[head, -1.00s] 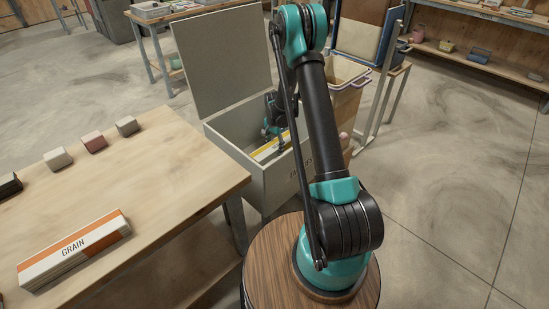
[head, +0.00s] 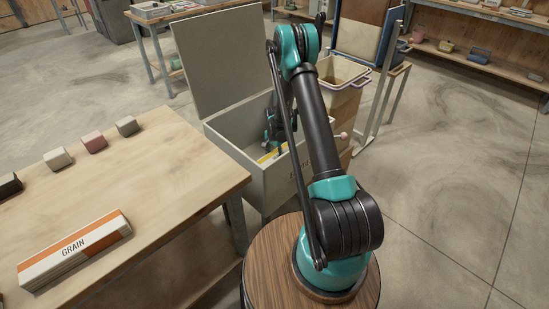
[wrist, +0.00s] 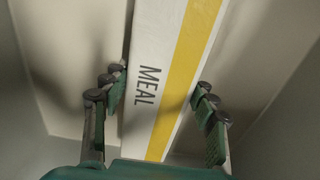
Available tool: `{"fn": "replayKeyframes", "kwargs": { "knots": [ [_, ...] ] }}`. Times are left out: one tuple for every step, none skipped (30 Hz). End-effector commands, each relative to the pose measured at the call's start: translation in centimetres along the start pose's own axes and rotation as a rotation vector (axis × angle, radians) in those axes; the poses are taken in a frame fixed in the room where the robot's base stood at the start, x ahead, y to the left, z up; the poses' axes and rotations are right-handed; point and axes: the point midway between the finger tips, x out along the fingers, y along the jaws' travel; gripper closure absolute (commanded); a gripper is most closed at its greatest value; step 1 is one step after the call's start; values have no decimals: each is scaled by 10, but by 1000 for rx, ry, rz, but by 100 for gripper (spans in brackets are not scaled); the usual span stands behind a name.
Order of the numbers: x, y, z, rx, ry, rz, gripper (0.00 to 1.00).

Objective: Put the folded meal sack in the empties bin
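The folded meal sack (wrist: 148,60) is a flat white bundle with a yellow stripe and the word MEAL. It lies inside a pale grey chest (head: 287,185) whose lid stands open; in the head view only part of the sack (head: 268,156) shows. My gripper (wrist: 160,100) is inside the chest, with its fingers spread along the two long sides of the sack. A small gap shows at the left finger; contact at the right finger is unclear. My arm hides part of the chest's front lettering, so I cannot read it.
A brown bin (head: 342,100) with a pale liner stands just behind and right of the chest. A wooden table (head: 160,185) on the left holds a folded grain sack (head: 75,248) and several small blocks. The floor at right is clear.

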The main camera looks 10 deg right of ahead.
Motion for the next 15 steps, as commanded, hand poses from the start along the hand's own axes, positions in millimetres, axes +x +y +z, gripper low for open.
{"fn": "replayKeyframes", "kwargs": {
  "knots": [
    [0, 0, 0, 0, 0, 0, 36],
    [0, 0, 0, 0, 0, 0, 32],
    [0, 0, 0, 0, 0, 0, 27],
    [0, 0, 0, 0, 0, 0, 24],
    [0, 0, 0, 0, 0, 0, 21],
    [0, 0, 0, 0, 0, 0, 21],
    [0, 0, 0, 0, 0, 0, 21],
    [0, 0, 0, 0, 0, 0, 21],
    [0, 0, 0, 0, 0, 0, 21],
    [0, 0, 0, 0, 0, 0, 21],
    [0, 0, 0, 0, 0, 0, 21],
    [0, 0, 0, 0, 0, 0, 21],
    [-1, 0, 0, 0, 0, 0, 21],
    [-1, 0, 0, 0, 0, 0, 21],
    [-3, 0, 0, 0, 0, 0, 21]
  ]
}}
